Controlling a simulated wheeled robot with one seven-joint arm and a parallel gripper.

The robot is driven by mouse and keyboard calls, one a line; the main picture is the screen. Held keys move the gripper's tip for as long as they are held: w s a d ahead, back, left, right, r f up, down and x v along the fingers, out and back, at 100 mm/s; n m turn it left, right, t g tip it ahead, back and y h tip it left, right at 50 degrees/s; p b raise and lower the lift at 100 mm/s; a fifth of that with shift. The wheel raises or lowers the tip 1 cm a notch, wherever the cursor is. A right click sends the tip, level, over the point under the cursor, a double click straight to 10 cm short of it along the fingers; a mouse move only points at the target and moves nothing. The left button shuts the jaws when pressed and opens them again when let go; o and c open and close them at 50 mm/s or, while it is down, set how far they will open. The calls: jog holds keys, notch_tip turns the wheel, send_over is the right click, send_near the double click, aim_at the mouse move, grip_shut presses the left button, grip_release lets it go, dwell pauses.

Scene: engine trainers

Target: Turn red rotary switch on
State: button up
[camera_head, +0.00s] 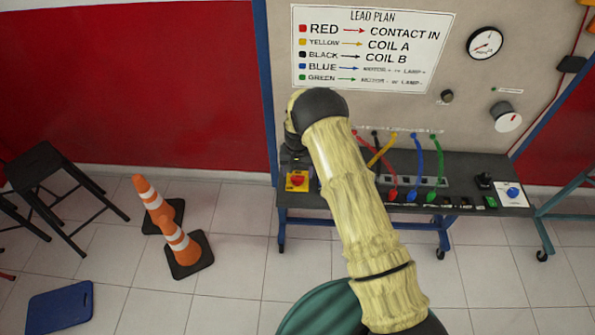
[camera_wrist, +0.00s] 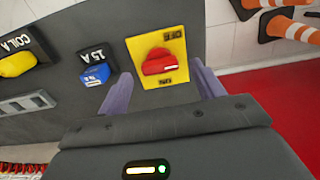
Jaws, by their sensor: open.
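The red rotary switch (camera_head: 297,180) sits on a yellow plate at the left end of the dark bench in the head view. In the wrist view the red knob (camera_wrist: 162,62) is on its yellow plate (camera_wrist: 148,45), which carries the labels OFF and ON. The knob's long side lies roughly across the plate in that view. My gripper (camera_wrist: 162,90) is open, with one finger on each side of the yellow plate's lower part. The fingers look apart from the knob.
A blue 15 A part (camera_wrist: 95,75) lies close beside one finger, and a yellow COIL A plug (camera_wrist: 18,64) is farther left. Coloured leads (camera_head: 415,165) rise from the bench (camera_head: 340,198). Orange cones (camera_head: 184,248) stand on the floor left of it.

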jog(key=shift+f, duration=1)
jog(key=c, duration=1)
